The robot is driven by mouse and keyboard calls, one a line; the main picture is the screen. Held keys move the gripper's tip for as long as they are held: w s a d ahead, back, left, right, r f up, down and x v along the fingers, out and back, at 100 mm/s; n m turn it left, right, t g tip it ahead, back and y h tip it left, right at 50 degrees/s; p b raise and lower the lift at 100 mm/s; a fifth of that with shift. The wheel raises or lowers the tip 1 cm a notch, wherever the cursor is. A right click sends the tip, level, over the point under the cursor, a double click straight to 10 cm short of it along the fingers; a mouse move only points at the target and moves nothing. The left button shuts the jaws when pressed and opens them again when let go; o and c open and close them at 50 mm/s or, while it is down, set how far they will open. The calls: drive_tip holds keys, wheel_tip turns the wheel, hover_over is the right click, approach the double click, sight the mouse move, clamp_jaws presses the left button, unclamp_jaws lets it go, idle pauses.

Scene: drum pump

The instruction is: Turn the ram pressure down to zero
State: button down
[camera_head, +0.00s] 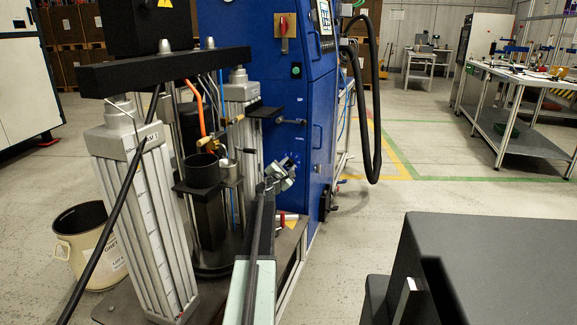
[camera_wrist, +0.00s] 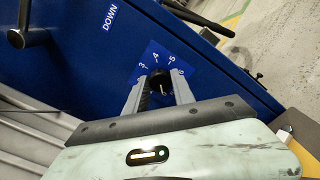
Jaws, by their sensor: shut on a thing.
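The ram pressure knob (camera_wrist: 161,83) is a small black round knob on a blue dial plate (camera_wrist: 152,62) with white numbers; 3, 4, 5 and 6 are readable. My gripper (camera_wrist: 160,90) reaches the knob in the wrist view, with one finger on each side, and is shut on it. In the head view my gripper (camera_head: 285,170) is at the blue cabinet (camera_head: 240,60), low on its side. There it hides the knob, and the dial plate is partly covered. The knob's exact setting is hard to read.
A lever handle (camera_head: 291,121) sticks out of the cabinet above my gripper; it also shows in the wrist view (camera_wrist: 28,37), beside a "DOWN" label. The drum pump's ram column (camera_head: 140,200) stands left of my arm. A bucket (camera_head: 90,245) is at the far left.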

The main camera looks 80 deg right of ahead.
drive_tip(key=shift+s, duration=0.1)
drive_tip(key=c, duration=1.1)
unclamp_jaws()
drive_tip(key=shift+f, duration=0.1)
drive_tip(key=shift+o, duration=0.2)
drive_tip(key=w+a, duration=0.1)
drive_tip(key=a, duration=0.6)
drive_tip(key=shift+w+a, duration=0.3)
drive_tip(key=shift+a, duration=0.05)
